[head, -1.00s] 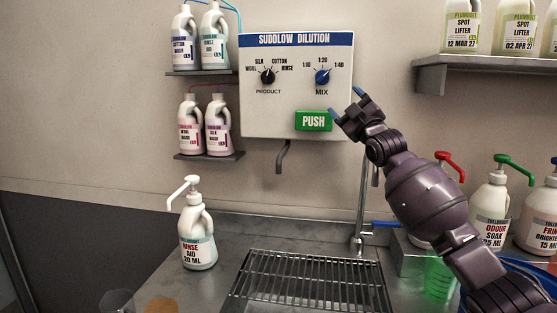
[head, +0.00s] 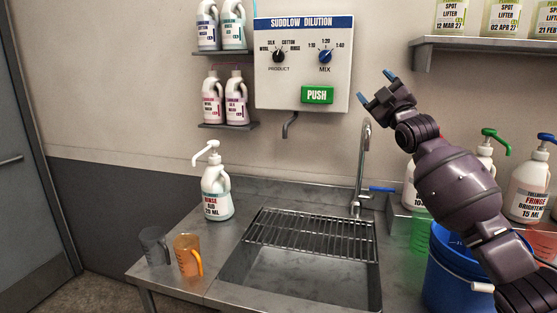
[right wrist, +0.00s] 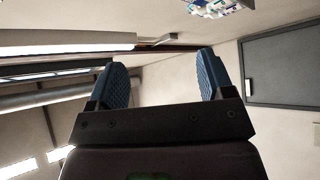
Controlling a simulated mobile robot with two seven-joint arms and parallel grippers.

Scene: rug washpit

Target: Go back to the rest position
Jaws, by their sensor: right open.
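My right gripper (head: 376,87) is raised in front of the wall, just right of the dilution panel (head: 302,62). Its blue fingertips are apart and nothing is between them. It does not appear to touch the panel or its green PUSH button (head: 317,95). My left gripper is in neither view now.
A sink with a wire rack (head: 310,235) is below the panel. A rinse aid pump bottle (head: 216,195), a grey jug (head: 155,246) and an orange jug (head: 187,256) stand left. The tap (head: 362,165), a blue bucket (head: 450,275) and a green jug (head: 420,232) are near my right arm.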

